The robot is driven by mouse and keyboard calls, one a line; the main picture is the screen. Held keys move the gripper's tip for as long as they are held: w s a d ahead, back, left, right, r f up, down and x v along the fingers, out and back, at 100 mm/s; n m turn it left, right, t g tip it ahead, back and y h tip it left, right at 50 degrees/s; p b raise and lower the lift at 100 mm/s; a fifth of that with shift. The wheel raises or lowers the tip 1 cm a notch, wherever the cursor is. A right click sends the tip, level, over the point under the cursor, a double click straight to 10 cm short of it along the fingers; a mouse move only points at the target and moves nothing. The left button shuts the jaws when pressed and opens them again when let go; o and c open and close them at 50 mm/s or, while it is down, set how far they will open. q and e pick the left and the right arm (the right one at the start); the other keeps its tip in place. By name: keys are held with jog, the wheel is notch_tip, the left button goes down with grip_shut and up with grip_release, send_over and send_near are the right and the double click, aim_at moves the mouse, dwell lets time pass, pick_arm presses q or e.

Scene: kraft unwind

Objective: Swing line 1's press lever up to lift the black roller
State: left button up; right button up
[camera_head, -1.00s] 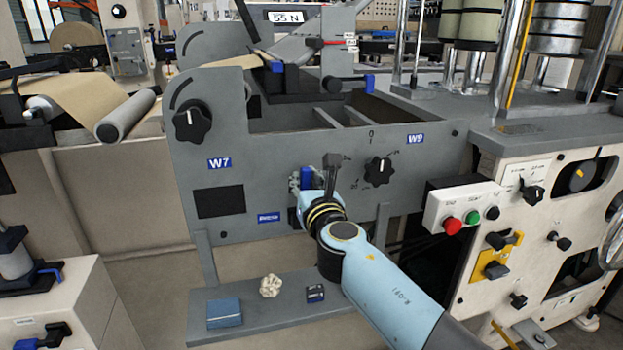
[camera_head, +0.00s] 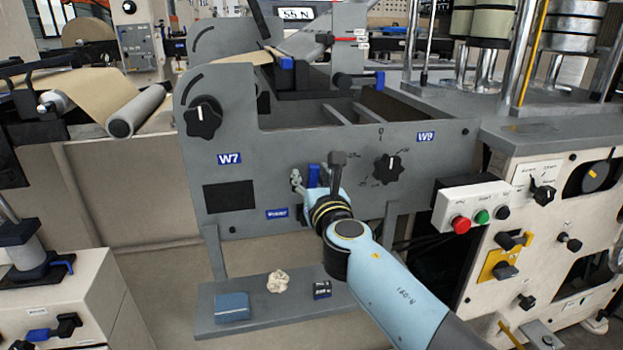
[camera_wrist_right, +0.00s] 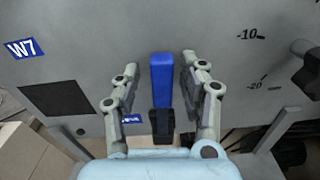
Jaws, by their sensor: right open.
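A blue handle (camera_head: 313,176) stands upright on the front of the grey machine panel, below the middle. In the right wrist view the blue handle (camera_wrist_right: 162,80) has a black lower end and sits between the fingers of my right gripper (camera_wrist_right: 162,95). The fingers are open, one on each side, with a gap to the handle on both sides. In the head view my right gripper (camera_head: 305,183) is partly hidden by its own wrist. No label on the handle names it as line 1's press lever. I cannot pick out the black roller for certain. My left gripper is out of view.
A black knob (camera_head: 388,168) is right of the handle and another black knob (camera_head: 203,117) is at upper left. A white button box (camera_head: 476,207) juts out at right. A low grey shelf (camera_head: 262,335) below holds a blue box (camera_head: 232,307) and small items.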

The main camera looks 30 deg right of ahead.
jog(key=v, duration=1.2)
jog(key=s+d+f+m+g+y, duration=0.1)
jog(key=s+f+m+g, duration=0.4)
jog(key=f, duration=0.7)
jog(key=s+d+f+m+g, duration=0.1)
jog(key=s+f+m, duration=0.1)
jog(key=s+f, duration=0.8)
jog(key=s+d+f+m+g+y, duration=0.1)
jog(key=s+d+f+m+g, duration=0.2)
jog(key=f, duration=1.1)
jog(key=s+f+m+g, duration=0.4)
jog(key=s+f+m, duration=0.2)
jog(key=s+m, duration=0.5)
jog(key=s+f+m+g+y, duration=0.1)
jog(key=s+f+m+g, duration=0.2)
jog(key=s+f+m, duration=0.3)
jog(key=s+m, duration=0.5)
jog(key=s, duration=0.7)
jog(key=shift+s+d+f+g, duration=0.15)
jog(key=shift+s+d+g, duration=0.2)
jog(key=shift+d+g, duration=0.05)
